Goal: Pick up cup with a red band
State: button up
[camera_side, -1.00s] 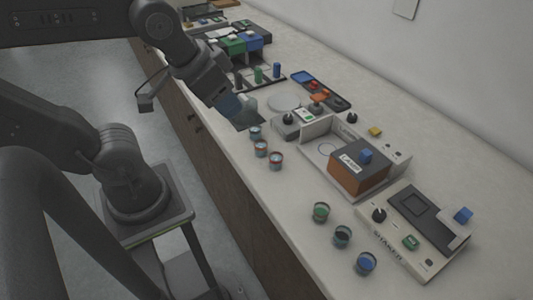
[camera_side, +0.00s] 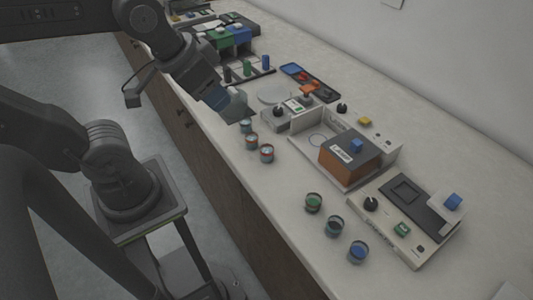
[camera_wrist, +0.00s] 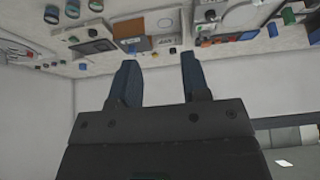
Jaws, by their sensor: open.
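Three small cups stand in a row near the bench's front edge in the side view. The nearest cup (camera_side: 266,153) and the middle cup (camera_side: 251,140) both show a reddish-orange band; I cannot tell which the task means. The farthest cup (camera_side: 246,125) looks bluish, its band too small to tell. My gripper (camera_side: 237,108) is above the bench, just beyond and left of that farthest cup. In the wrist view its two blue fingers (camera_wrist: 158,72) are apart, with nothing between them. The banded cups cannot be made out in the wrist view.
Green (camera_side: 313,203), dark (camera_side: 334,226) and blue (camera_side: 357,251) cups stand nearer the camera. The laser box (camera_side: 350,160) and shaker (camera_side: 410,215) stand towards the wall. A small device with a knob (camera_side: 288,115) is right of my gripper. Bench between the cup groups is clear.

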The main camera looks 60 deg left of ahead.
dwell(0.3)
jog(key=o, duration=0.4)
jog(key=m+g, duration=0.6)
jog(key=m, duration=0.8)
send_over(267, 151)
jog(key=s+d, duration=0.1)
jog(key=d, duration=0.1)
notch_tip(267, 151, down, 19)
jog(key=shift+s+r, duration=0.1)
jog(key=shift+s, duration=0.05)
jog(key=shift+w+a+f, duration=0.15)
jog(key=shift+a+f, duration=0.05)
jog(key=shift+f, duration=1.15)
jog(key=shift+w+a+f, duration=0.1)
jog(key=shift+a+f, duration=0.1)
jog(key=shift+f, duration=1.15)
